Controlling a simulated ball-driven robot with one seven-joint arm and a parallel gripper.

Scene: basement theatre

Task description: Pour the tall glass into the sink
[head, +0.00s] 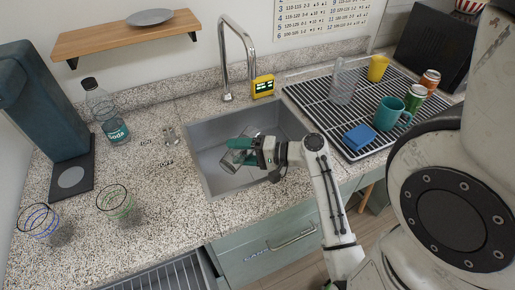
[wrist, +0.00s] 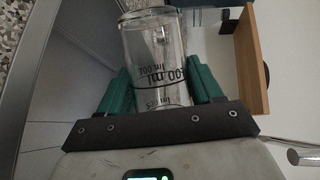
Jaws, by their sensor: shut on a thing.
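My gripper (head: 266,153) is over the sink (head: 205,150), shut on a clear glass (head: 232,158) with dark ml marks. The glass lies tilted well over, pointing left in the head view, above the basin. In the wrist view the glass (wrist: 153,60) sits between the green finger pads of my gripper (wrist: 160,88). I cannot tell whether any liquid is in it. Another tall clear vessel (head: 343,82) stands on the drying rack.
The chrome faucet (head: 224,60) arches behind the sink, with a yellow timer (head: 263,86) beside it. The rack (head: 310,103) holds a teal mug (head: 389,113), yellow cup (head: 377,68), cans and a blue sponge (head: 359,137). A soda bottle (head: 110,118) and wire-rimmed glasses (head: 117,200) stand left.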

